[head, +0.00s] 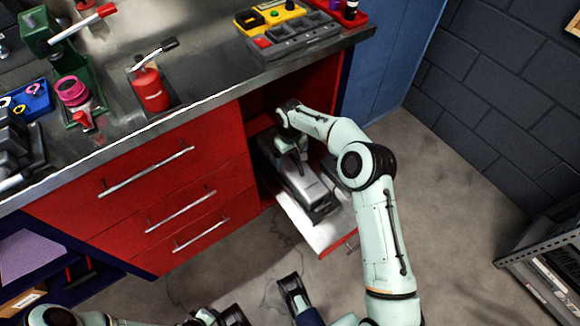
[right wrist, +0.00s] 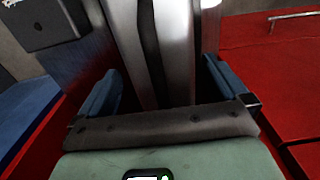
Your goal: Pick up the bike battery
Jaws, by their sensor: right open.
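The bike battery (head: 306,188) looks like a long silver-grey block with dark parts. It lies on the white floor of a pulled-out drawer (head: 318,236) low in the red bench. My right gripper (head: 301,158) is over the battery, partly hidden by its own wrist in the head view. In the right wrist view its blue fingers stand apart on either side of a silver and black body (right wrist: 165,50), apparently the battery, with gaps showing.
The red cabinet sides stand close around my right gripper. A dark box (right wrist: 42,22) is at upper left in the right wrist view. A grey shelf (head: 545,255) stands at right; the floor between is clear.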

